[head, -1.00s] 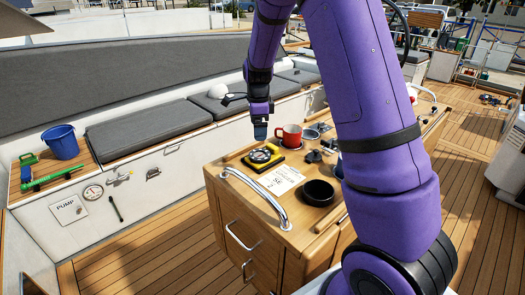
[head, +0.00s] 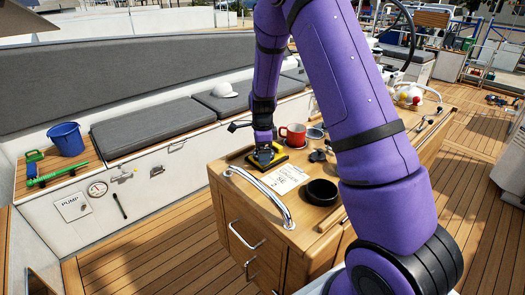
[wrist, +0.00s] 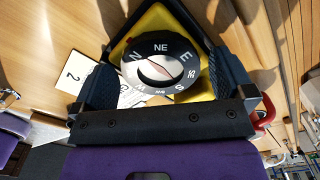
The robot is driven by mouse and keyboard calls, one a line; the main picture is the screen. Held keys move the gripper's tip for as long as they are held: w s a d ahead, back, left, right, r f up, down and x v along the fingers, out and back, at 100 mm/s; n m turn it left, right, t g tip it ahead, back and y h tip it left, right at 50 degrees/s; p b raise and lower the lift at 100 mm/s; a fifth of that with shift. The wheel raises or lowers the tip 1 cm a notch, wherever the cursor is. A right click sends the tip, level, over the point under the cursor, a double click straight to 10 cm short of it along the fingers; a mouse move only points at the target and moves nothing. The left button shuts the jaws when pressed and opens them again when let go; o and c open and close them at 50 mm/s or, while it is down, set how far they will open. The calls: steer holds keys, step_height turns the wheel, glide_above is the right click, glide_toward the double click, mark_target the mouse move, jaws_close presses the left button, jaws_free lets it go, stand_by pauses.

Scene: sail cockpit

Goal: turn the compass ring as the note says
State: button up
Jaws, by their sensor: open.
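The compass has a dark ring (wrist: 160,58) with white letters on a yellow base (wrist: 152,18). In the wrist view NE is at the top of the ring, N at the left, E at the right and S at the lower right. In the head view my gripper (head: 265,153) is down over the compass base (head: 281,158) and hides most of it. In the wrist view my gripper (wrist: 163,66) is open, with one finger on each side of the ring. I cannot tell whether they touch it. The note (head: 286,179) lies beside the compass and shows "SE".
A red mug (head: 293,135) stands close behind the compass. A black round dish (head: 321,192) and a curved metal rail (head: 262,195) are near the front of the wooden cabinet (head: 236,205). The deck to the left is clear.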

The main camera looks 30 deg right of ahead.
steer(key=c, duration=0.8)
steer(key=shift+c, duration=0.2)
steer(key=n, duration=0.6)
steer(key=shift+s+n, duration=0.15)
steer(key=shift+n, duration=0.25)
steer(key=n, duration=0.3)
steer(key=shift+n, duration=0.3)
steer(key=shift+s+n, duration=0.1)
steer(key=shift+n, duration=1.7)
